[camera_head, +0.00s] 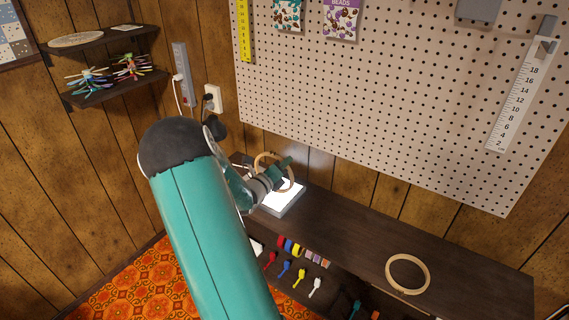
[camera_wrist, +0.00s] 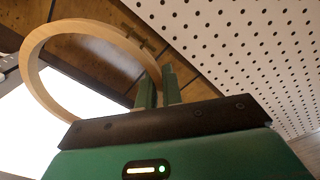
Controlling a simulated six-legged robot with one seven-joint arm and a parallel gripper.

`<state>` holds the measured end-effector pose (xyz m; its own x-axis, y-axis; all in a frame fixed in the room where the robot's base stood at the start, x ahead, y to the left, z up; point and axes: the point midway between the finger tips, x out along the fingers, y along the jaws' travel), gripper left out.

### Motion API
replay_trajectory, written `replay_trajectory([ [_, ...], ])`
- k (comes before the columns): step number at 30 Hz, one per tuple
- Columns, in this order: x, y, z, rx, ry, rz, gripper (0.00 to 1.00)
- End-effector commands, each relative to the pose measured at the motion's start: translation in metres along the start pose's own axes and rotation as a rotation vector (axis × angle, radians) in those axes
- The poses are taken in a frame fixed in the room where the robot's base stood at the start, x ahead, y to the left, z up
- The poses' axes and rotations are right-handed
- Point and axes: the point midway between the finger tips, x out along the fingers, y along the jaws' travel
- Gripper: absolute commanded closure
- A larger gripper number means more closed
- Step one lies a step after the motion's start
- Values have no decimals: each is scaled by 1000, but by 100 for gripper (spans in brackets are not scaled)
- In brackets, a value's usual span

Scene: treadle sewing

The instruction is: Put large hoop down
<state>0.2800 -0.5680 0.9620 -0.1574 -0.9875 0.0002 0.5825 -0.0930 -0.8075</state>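A pale wooden embroidery hoop (camera_wrist: 34,72) with a metal screw at its top is in my gripper (camera_wrist: 158,90). Its right edge passes between the two green fingers, which stand close together. In the head view the same hoop (camera_head: 268,154) is upright above a bright white light pad (camera_head: 280,197) on the dark bench, and my gripper (camera_head: 284,168) is at its right side. The pad also glows behind the hoop in the wrist view (camera_wrist: 25,130). Whether the hoop's lower rim touches the pad cannot be told. A second wooden hoop (camera_head: 390,270) lies flat on the bench at right.
The dark bench (camera_head: 345,228) is clear between the pad and the second hoop. A pegboard (camera_head: 400,110) rises behind it. Spools and coloured tools (camera_head: 300,272) sit along the front below. Wall shelves (camera_head: 115,85) are at upper left.

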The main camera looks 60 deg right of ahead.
Motion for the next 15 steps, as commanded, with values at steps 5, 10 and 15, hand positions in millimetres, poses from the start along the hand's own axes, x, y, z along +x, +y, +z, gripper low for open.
replay_trajectory([
  [5, 0, 0, 0, 0, 0, 0, 71],
  [10, 0, 0, 0, 0, 0, 0, 71],
  [15, -4, -3, 3, 1, 0, 1, 71],
])
